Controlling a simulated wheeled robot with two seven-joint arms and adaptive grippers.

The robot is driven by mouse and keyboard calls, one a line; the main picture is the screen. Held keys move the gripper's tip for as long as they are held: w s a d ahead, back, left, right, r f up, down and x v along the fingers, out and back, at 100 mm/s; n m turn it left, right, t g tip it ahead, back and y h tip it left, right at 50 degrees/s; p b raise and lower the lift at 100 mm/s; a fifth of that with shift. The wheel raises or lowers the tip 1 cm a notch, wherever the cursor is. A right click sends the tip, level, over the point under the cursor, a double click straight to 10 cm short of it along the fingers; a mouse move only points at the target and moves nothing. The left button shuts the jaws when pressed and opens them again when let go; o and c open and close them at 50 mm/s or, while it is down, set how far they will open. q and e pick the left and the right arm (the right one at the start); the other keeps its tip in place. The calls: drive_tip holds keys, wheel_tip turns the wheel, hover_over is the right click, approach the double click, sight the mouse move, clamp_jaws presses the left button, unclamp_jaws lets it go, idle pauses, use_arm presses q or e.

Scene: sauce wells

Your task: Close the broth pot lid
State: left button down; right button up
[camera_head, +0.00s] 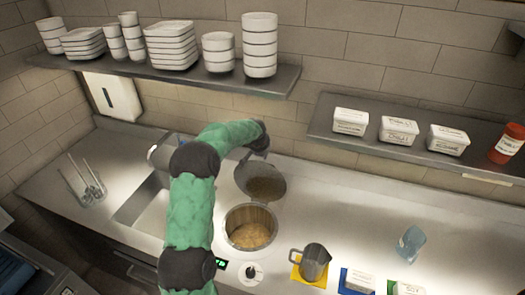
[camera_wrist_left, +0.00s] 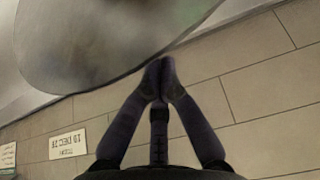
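The broth pot (camera_head: 250,243) is set in the counter, with yellowish broth inside. Its round lid (camera_head: 266,184) stands open, tilted up at the pot's back edge. The lid also fills the upper left of the left wrist view (camera_wrist_left: 95,45). My left arm reaches over the counter, and my left gripper (camera_head: 259,150) is at the lid's upper rim, behind it. In the left wrist view the gripper's fingertips (camera_wrist_left: 160,78) meet with nothing visible between them, close to the lid's edge; whether they touch it I cannot tell. My right gripper is not in view.
A sink (camera_head: 143,205) and a rack of utensils (camera_head: 91,192) are at the left. A metal jug (camera_head: 313,262) stands on a yellow mat at the right. Shelves with white dishes (camera_head: 260,48) and labelled tubs (camera_head: 398,130) run along the back wall.

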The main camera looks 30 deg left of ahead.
use_arm(q)
drive_tip(key=x, duration=0.2)
drive_tip(key=shift+w+f, duration=0.2)
drive_tip(key=shift+f, duration=0.15)
drive_tip(key=shift+a, duration=0.15)
